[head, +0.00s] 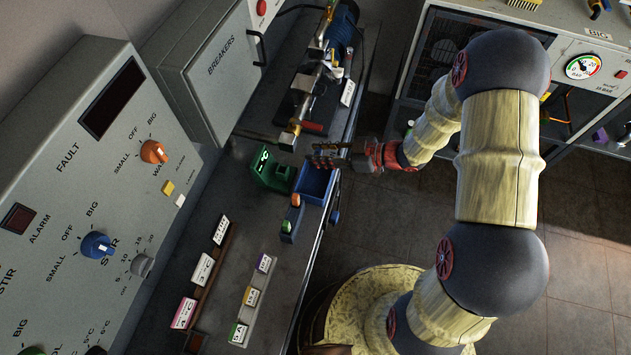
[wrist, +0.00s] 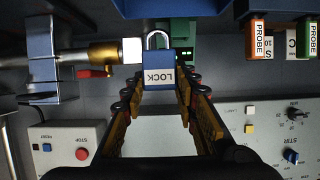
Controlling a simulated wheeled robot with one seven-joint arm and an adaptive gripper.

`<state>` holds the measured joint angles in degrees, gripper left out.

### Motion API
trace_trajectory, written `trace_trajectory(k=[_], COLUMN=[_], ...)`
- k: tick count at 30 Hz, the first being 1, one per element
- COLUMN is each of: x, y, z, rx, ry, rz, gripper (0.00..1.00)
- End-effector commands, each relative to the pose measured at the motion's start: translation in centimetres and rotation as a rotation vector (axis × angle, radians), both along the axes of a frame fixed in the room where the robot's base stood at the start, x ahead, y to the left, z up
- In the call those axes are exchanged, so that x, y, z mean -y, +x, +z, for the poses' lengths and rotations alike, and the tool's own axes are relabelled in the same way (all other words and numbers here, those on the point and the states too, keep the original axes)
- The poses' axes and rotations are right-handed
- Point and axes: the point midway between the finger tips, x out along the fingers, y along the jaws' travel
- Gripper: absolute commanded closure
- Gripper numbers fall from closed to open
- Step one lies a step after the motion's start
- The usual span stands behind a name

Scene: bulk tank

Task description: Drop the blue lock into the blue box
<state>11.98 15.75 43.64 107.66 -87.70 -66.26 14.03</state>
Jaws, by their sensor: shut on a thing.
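The blue lock (wrist: 158,76), with a silver shackle and the word LOCK upside down, is between the fingertips of my gripper (wrist: 160,97) in the wrist view. My gripper (head: 328,155) is shut on it. In the head view the gripper is over the far end of the blue box (head: 319,184), an open-topped bin on the narrow bench. The lock cannot be made out in the head view. In the wrist view a blue edge, seemingly the box (wrist: 175,8), crosses the top, apart from the lock.
A green device (head: 268,172) stands left of the box. Brass pipework with a red-handled valve (head: 312,127) lies beyond it. Probes (head: 290,215) stand on the near side. Control panels (head: 90,160) line the left wall. Floor is open at lower right.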

Motion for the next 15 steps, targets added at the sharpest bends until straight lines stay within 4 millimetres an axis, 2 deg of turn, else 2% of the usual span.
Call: trace_trajectory(k=[6, 15], x=[0.8, 0.9], y=[-1.5, -1.8], z=[-0.6, -1.9], rx=[0.0, 0.0], ry=[0.001, 0.001], rz=[0.115, 0.129], gripper=[0.99, 0.99])
